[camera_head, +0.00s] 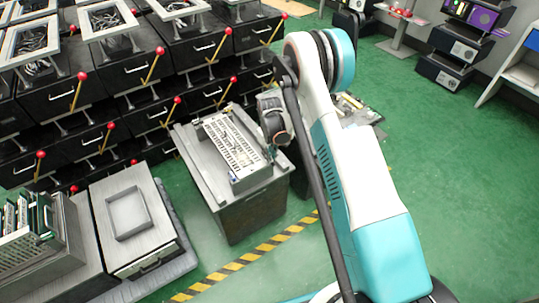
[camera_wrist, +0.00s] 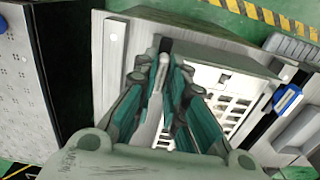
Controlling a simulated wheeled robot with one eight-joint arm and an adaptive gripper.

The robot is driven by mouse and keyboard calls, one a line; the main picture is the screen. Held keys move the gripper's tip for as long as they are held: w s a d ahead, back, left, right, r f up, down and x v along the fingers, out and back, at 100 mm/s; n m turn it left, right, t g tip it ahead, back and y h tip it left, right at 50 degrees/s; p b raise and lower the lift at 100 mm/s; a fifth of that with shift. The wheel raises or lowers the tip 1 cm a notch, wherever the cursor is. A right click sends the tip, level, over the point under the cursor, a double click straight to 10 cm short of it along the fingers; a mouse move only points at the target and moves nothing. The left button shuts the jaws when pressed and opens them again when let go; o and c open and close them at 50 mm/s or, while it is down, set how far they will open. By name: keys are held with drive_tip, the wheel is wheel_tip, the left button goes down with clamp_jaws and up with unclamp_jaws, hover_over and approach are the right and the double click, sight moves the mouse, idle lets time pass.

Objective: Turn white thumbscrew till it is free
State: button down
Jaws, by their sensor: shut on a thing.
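My gripper (camera_wrist: 166,68) reaches down over a perforated light metal unit (camera_wrist: 236,84) in the wrist view. Its teal-and-grey fingers are close together, shut on a small pale piece (camera_wrist: 164,61) that I take for the white thumbscrew. The fingers hide most of it, so its thread and seat cannot be seen. In the head view the perforated unit (camera_head: 232,143) lies on a grey-topped stand (camera_head: 203,182). My gripper is at its right edge there, mostly hidden behind my wrist, and the thumbscrew cannot be made out.
A blue-and-white part (camera_wrist: 287,98) sits right of the fingers. Black drawer cabinets with red-knobbed levers (camera_head: 156,66) stand behind and left of the stand. A grey box (camera_head: 130,213) stands at front left. Green floor (camera_head: 420,150) is open on the right.

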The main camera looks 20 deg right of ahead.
idle(0.4)
drive_tip(key=c, duration=1.6)
unclamp_jaws()
drive_tip(key=shift+c, duration=0.2)
wheel_tip(320, 180, up, 12)
drive_tip(key=shift+r, duration=0.1)
